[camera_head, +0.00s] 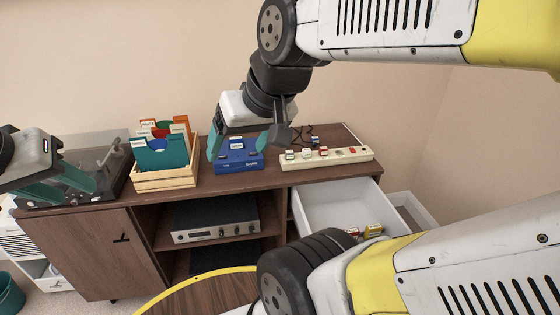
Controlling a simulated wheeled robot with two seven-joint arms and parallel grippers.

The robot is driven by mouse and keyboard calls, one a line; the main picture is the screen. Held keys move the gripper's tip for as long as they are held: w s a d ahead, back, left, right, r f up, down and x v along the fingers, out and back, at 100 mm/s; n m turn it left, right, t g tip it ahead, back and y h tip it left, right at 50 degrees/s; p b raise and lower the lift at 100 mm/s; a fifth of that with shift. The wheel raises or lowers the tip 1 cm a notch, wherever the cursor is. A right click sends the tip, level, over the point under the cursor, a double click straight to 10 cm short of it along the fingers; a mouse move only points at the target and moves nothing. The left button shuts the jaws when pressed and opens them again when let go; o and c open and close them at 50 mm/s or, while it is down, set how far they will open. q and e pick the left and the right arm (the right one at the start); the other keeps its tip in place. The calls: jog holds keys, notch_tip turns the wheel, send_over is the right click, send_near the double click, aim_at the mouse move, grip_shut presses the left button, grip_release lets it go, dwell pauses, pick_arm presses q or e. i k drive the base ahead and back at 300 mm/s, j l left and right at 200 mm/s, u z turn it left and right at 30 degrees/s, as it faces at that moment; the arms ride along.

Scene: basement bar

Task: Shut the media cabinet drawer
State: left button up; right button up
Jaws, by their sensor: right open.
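The media cabinet (84,236) is a dark brown wooden unit against the wall. Its drawer (330,205), white inside, stands pulled out at the right end under the top. Small red and yellow items lie in the drawer, and my own arm hides its front. My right gripper (243,148) is open, with teal fingers spread above the cabinet top around a blue box (239,163); contact cannot be told. It is left of the drawer. My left gripper (72,180) is at the far left, over a turntable-like device; its finger gap is unclear.
A wooden crate of records (166,178) and a power strip (325,158) with plugs stand on the cabinet top. A silver receiver (215,222) sits on the open shelf. A round yellow-rimmed table (200,292) stands in front. A teal bin (9,296) is at lower left.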

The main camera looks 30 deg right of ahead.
aim_at(359, 202)
jog(key=z, duration=2.2)
jog(key=i+j+z, duration=0.1)
